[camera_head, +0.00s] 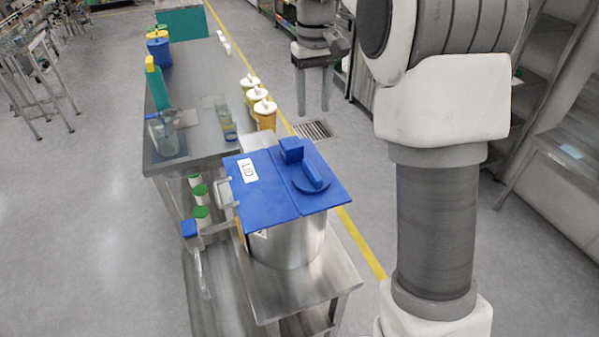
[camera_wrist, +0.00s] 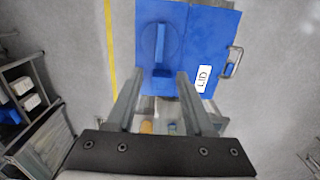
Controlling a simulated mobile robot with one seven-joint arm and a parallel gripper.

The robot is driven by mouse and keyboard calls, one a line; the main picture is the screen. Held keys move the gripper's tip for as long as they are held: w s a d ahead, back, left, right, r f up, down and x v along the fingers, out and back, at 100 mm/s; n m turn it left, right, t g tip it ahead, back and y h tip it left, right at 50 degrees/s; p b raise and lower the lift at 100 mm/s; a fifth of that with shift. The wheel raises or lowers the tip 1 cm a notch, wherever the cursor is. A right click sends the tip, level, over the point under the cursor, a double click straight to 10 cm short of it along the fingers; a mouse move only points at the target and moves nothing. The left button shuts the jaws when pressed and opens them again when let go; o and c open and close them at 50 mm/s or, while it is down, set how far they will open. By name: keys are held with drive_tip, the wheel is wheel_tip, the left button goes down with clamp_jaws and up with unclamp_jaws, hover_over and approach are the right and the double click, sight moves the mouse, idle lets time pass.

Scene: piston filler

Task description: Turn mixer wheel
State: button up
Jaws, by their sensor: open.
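The mixer wheel (camera_head: 312,183) is a round blue disc with a raised bar across it and a blue block at its edge. It lies on the blue lid (camera_head: 264,200) of a steel vessel (camera_head: 289,247). In the wrist view the wheel (camera_wrist: 173,47) is at the top centre, and the lid (camera_wrist: 206,30) has a white label reading LID. My gripper (camera_head: 313,103) is behind the vessel in the head view, fingers down, open and empty. In the wrist view its fingertips (camera_wrist: 160,76) are just below the wheel in the picture; I see no contact.
The vessel stands on a steel table (camera_head: 340,280). A metal handle (camera_head: 226,190) sits at the lid's left side. Behind it, a long bench (camera_head: 190,90) carries a jug (camera_head: 164,135), a glass and yellow containers (camera_head: 265,112). Open floor lies left; a shelf rack (camera_head: 545,95) stands right.

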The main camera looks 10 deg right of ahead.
sight(312, 168)
wheel_tip(312, 168, down, 18)
drive_tip(key=shift+s+d+r, duration=0.1)
drive_tip(key=shift+s+r, duration=0.05)
drive_tip(key=shift+r, duration=0.05)
idle(0.4)
clamp_jaws()
